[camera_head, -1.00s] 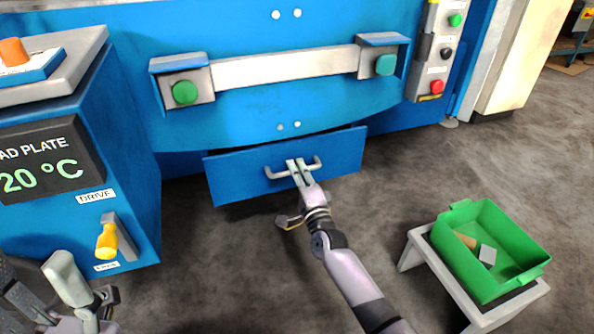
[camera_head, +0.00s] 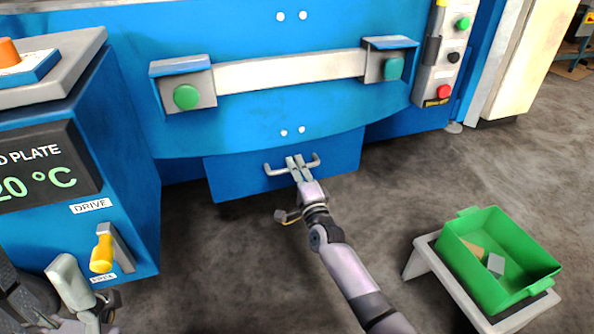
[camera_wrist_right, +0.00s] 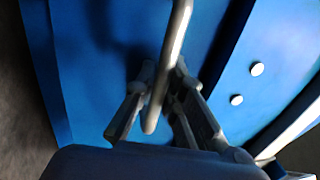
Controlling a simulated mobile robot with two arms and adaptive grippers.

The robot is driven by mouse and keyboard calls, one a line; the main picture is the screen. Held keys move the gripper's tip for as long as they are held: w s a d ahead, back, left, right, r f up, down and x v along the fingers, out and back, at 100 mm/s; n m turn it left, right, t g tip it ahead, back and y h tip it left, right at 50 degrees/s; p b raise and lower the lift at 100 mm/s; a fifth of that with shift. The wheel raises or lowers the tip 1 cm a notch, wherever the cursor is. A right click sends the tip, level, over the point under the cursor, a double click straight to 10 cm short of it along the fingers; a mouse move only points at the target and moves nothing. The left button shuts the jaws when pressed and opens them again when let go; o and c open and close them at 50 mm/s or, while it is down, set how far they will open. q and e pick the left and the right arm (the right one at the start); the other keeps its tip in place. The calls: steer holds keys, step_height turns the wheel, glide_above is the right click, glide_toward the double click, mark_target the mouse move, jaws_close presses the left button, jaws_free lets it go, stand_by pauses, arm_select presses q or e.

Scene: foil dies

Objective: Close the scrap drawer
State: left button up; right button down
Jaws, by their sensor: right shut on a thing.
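The blue scrap drawer (camera_head: 238,182) is low in the blue machine, below its curved front edge. No gap shows above the drawer front in the head view. Its grey bar handle (camera_head: 275,171) also shows in the right wrist view (camera_wrist_right: 176,45). My right gripper (camera_head: 296,164) is shut on the handle; in the wrist view its fingers (camera_wrist_right: 160,100) stand on both sides of the bar. My left gripper (camera_head: 70,290) is at the lower left, away from the drawer, beside the blue cabinet; its fingertips are not clear.
A green bin (camera_head: 480,272) with a few pieces stands on a grey stand (camera_head: 425,262) at the right. The blue cabinet with a yellow-handled switch (camera_head: 102,254) stands at the left. Green buttons (camera_head: 187,97) are above the drawer. The floor before the drawer is clear.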

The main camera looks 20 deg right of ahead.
steer(key=c, duration=1.7)
jaws_free()
steer(key=shift+o, duration=0.2)
steer(key=s+f, duration=0.2)
steer(key=s, duration=0.9)
steer(key=shift+s+d+f, duration=0.15)
steer(key=shift+s+d, duration=0.05)
steer(key=shift+s, duration=0.15)
